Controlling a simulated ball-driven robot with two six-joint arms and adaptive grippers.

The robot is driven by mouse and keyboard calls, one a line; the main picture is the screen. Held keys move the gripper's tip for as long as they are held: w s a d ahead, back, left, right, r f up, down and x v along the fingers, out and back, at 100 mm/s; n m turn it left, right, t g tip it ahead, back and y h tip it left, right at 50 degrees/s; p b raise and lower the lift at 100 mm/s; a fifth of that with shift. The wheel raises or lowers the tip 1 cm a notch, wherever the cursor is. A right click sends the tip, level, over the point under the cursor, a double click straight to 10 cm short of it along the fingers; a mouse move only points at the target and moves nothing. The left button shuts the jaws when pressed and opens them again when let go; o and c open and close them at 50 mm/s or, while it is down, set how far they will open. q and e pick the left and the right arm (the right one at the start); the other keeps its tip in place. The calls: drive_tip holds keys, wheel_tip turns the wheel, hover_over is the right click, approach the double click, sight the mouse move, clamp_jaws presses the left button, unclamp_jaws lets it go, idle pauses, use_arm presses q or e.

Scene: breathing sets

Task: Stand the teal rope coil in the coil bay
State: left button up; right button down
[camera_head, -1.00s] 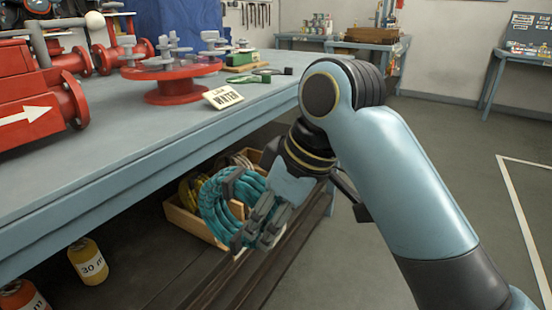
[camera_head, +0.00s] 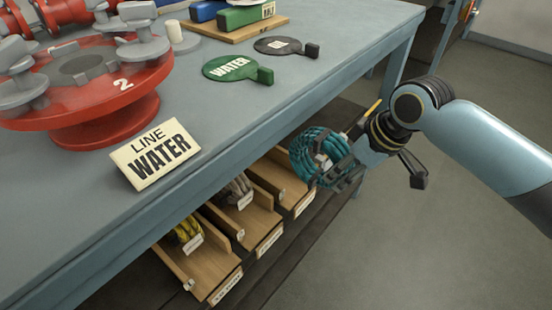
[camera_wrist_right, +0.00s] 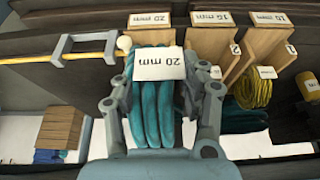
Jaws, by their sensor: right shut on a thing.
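The teal rope coil (camera_head: 312,145) is upright just under the workbench edge, in front of and above the right-hand wooden bay (camera_head: 278,174). My right gripper (camera_head: 342,170) is shut on it. In the right wrist view the teal coil (camera_wrist_right: 151,125) sits between both fingers of the right gripper (camera_wrist_right: 162,98), with a white "20 mm" tag (camera_wrist_right: 158,63) on it. A bay label reading "20 mm" (camera_wrist_right: 150,18) shows beyond the coil. Whether the coil touches the bay cannot be told. My left gripper is out of view.
The floor (camera_head: 400,245) at right is clear.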

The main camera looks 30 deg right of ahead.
sight(314, 164)
drive_tip(key=w+f, duration=0.1)
drive_tip(key=w, duration=0.1)
drive_tip(key=w+a+f+b, duration=0.1)
drive_tip(key=w+f, duration=0.1)
drive_tip(key=w, duration=0.1)
drive_tip(key=w+f+b, duration=0.1)
drive_tip(key=w+f, duration=0.1)
drive_tip(key=w, duration=0.1)
drive_tip(key=shift+a, duration=0.15)
drive_tip(key=x, duration=0.2)
drive_tip(key=b+x, duration=0.1)
drive_tip(key=x, duration=0.1)
drive_tip(key=b+x, duration=0.1)
drive_tip(key=x, duration=0.1)
drive_tip(key=shift+w+d, duration=0.25)
drive_tip(key=shift+r, duration=0.1)
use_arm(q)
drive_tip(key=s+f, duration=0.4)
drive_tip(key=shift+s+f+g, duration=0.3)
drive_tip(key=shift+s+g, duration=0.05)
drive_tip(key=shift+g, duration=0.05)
use_arm(e)
drive_tip(key=c, duration=0.8)
unclamp_jaws()
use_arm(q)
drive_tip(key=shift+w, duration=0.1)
use_arm(e)
drive_tip(key=shift+o, duration=0.6)
